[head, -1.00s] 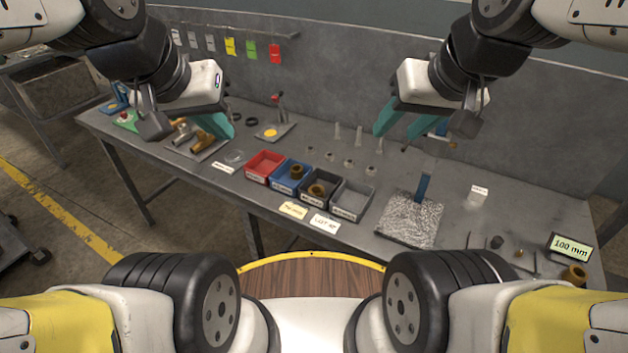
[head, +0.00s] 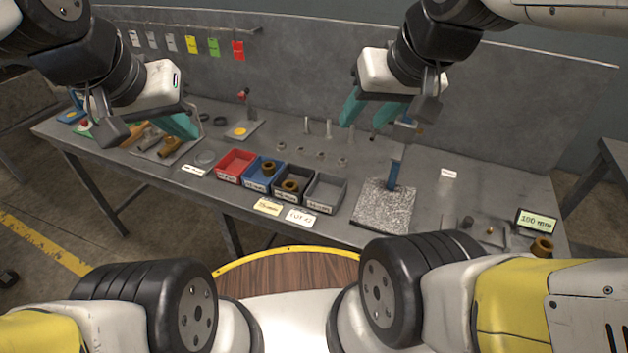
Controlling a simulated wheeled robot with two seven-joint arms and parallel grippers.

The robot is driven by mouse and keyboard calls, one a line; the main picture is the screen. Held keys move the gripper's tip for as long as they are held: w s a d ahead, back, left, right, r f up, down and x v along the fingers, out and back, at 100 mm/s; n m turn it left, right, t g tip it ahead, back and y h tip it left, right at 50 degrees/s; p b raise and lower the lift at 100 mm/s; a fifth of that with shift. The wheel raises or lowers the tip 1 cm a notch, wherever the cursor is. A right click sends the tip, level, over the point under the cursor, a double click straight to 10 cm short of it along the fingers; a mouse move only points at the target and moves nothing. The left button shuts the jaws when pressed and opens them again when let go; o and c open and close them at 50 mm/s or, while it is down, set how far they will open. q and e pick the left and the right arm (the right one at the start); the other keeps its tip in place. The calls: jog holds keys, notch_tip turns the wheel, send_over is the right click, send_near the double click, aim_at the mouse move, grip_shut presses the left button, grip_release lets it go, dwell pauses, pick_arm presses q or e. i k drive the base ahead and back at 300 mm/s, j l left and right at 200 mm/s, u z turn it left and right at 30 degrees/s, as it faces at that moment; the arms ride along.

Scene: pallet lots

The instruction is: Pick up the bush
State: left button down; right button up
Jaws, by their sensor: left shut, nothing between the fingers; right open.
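A bronze-brown ring-shaped bush (head: 541,247) stands on the right end of the grey bench, beside the 100 mm display. Another brown bush (head: 268,168) sits in the blue bin, and one more bush (head: 290,187) sits in the black bin. My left gripper (head: 184,124) is shut and empty, above the left part of the bench near the tray of brass fittings. My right gripper (head: 366,112) is open and empty, above the back middle of the bench, far to the left of the bush at the right end.
The 100 mm display (head: 537,221) stands near the right end. A speckled plate (head: 384,208) with a blue upright (head: 393,175) is right of the bins. A red bin (head: 237,163) and a grey bin (head: 326,190) stand in the row. Small parts lie near the right end.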

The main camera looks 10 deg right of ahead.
aim_at(543, 246)
jog(key=z, duration=2.3)
jog(key=i+j+z, duration=0.2)
jog(key=j, duration=0.15)
